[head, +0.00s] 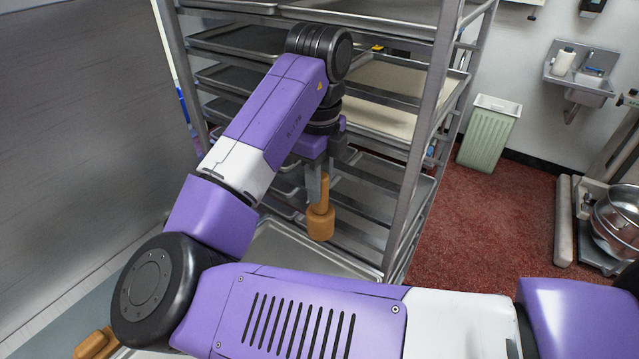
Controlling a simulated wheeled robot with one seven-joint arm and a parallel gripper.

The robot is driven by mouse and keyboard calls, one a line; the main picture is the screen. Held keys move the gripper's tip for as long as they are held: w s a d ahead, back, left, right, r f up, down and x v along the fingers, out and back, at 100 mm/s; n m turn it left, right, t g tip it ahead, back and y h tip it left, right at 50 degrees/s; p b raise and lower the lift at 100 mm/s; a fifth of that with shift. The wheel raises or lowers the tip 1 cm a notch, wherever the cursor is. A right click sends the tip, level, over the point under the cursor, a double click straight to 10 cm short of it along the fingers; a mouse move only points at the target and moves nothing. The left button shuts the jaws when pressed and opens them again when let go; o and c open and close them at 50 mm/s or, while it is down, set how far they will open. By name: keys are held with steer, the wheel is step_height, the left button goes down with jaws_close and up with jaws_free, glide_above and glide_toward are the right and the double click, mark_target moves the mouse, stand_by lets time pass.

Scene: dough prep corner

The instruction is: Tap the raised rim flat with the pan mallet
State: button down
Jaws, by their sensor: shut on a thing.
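My gripper (320,186) is shut on the handle of a wooden mallet (321,223), which hangs upright with its head down, in front of the rack. Below the mallet is a grey metal pan (290,256) at the rack's lower front. The mallet head looks above the pan; I cannot tell the gap between them. My arm hides much of the pan's near side. I cannot make out a raised part of its rim.
A metal rack (425,130) with several trays stands around the gripper; its right post is close. A wooden object (95,344) lies at the lower left. A green bin (488,133) and a sink (582,78) are far right. Red floor (480,215) is clear.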

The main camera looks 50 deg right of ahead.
steer(key=shift+r, duration=0.35)
step_height(320, 180, up, 3)
steer(key=shift+r+p, duration=0.1)
steer(key=shift+p, duration=0.95)
steer(key=shift+r, duration=1.4)
steer(key=shift+s, duration=0.1)
